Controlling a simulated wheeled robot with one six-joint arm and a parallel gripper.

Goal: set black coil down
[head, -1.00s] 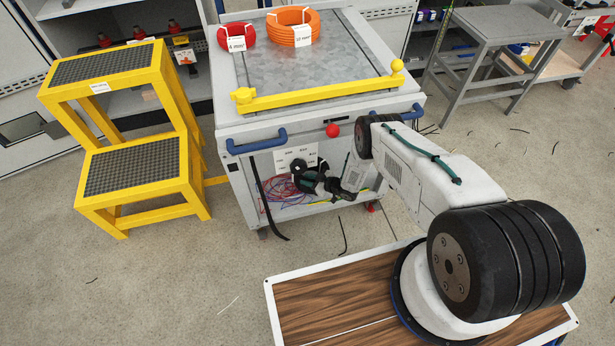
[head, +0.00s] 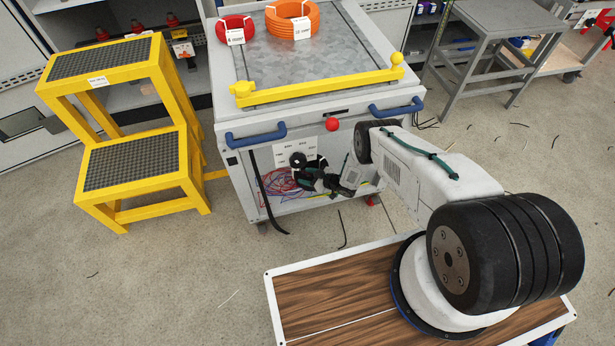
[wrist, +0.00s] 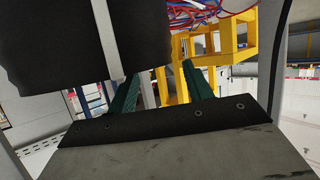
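My gripper (head: 312,182) is inside the open lower bay of the grey cart (head: 245,185), small and dark in the head view. In the wrist view its two green fingers (wrist: 160,88) stand well apart, with nothing seen held between them. A large black rounded thing with a pale band, which looks like the black coil (wrist: 70,40), fills the upper left of the wrist view, close beside the left finger. Whether it touches the finger I cannot tell. In the head view the coil is hard to separate from the dark gripper.
Red and blue wires (head: 282,181) lie in the bay left of my gripper. A red coil (head: 236,23) and an orange coil (head: 285,12) lie on the cart top behind a yellow bar (head: 320,87). A yellow step stool (head: 145,165) stands left of the cart.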

